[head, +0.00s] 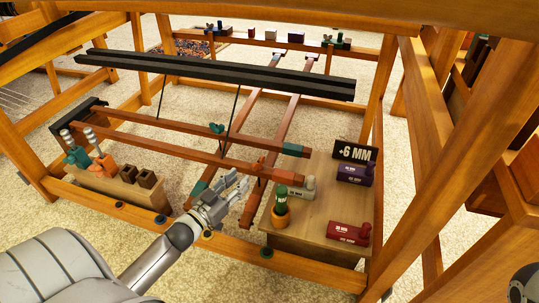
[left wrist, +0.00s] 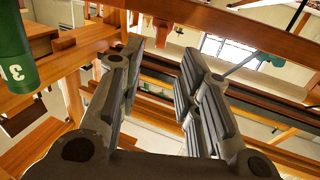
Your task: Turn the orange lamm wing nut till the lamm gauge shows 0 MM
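The lamm gauge (head: 355,152) is a black plate on the right of the loom and reads +6 MM. The orange wing nut (head: 260,165) sits on the nearer reddish-brown lamm (head: 185,148), towards its right end. My left gripper (head: 241,184) is open and empty, just below and left of the orange wing nut in the head view, apart from it. In the left wrist view its two fingers (left wrist: 160,55) stand wide apart, and a small orange piece shows between them, possibly the wing nut.
A teal wing nut (head: 216,128) sits on the farther lamm. A wooden shelf (head: 315,232) at right holds a green-topped orange pot (head: 280,208) and labelled blocks, including a red one (head: 348,232). A wooden box (head: 118,190) with handled tools stands at left. Loom posts and beams surround the arm.

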